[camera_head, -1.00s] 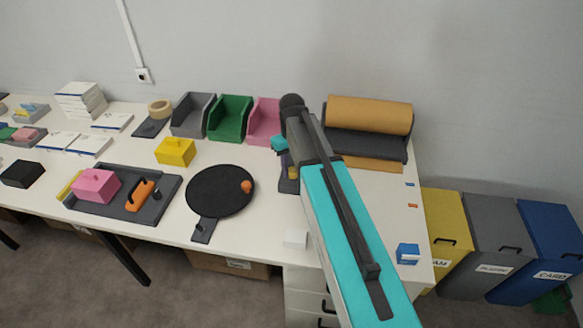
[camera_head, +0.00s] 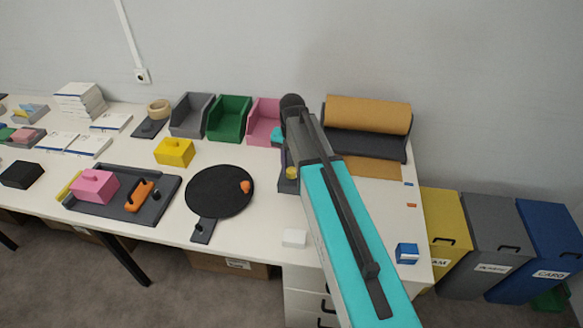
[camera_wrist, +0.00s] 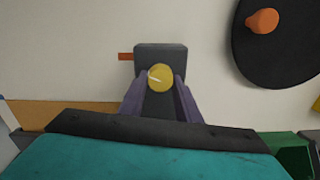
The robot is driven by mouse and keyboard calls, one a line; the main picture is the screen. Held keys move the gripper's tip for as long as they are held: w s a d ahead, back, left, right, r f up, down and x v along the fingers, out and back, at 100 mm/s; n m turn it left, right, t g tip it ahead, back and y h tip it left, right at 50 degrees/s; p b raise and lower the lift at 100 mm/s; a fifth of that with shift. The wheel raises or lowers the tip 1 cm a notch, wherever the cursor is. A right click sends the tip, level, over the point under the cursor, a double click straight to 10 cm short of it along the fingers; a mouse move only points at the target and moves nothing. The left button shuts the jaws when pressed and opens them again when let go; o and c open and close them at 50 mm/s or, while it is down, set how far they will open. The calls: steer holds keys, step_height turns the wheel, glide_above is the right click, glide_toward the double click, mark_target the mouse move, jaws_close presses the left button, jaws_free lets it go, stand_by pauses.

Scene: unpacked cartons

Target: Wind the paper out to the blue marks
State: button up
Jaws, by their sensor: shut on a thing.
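A brown paper roll (camera_head: 368,114) sits in a dark dispenser (camera_head: 378,144) at the back right of the table. Its sheet (camera_head: 375,168) lies flat in front, with its front edge slightly behind the small blue mark (camera_head: 410,184) at the right. My arm hides the sheet's left side and any mark there. A yellow crank knob (camera_head: 292,172) stands left of my arm; it also shows in the wrist view (camera_wrist: 160,77). My gripper (camera_wrist: 160,88) is shut on this knob, with purple fingers at both sides. A dark block (camera_wrist: 160,55) lies beneath it.
An orange mark (camera_head: 412,206) and a blue block (camera_head: 407,253) are farther forward on the right. A white block (camera_head: 294,238) is near the front edge. A black round plate (camera_head: 220,190) lies to the left. Pink (camera_head: 265,122) and green bins (camera_head: 230,118) stand behind.

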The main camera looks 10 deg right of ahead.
mark_target(292, 169)
steer(key=shift+m, duration=0.6)
steer(key=o, duration=1.1)
steer(key=shift+c, duration=0.2)
steer(key=shift+r, duration=0.15)
step_height(292, 169, up, 14)
steer(key=b, duration=0.2)
steer(key=shift+f+b, duration=0.25)
steer(key=shift+b, duration=0.15)
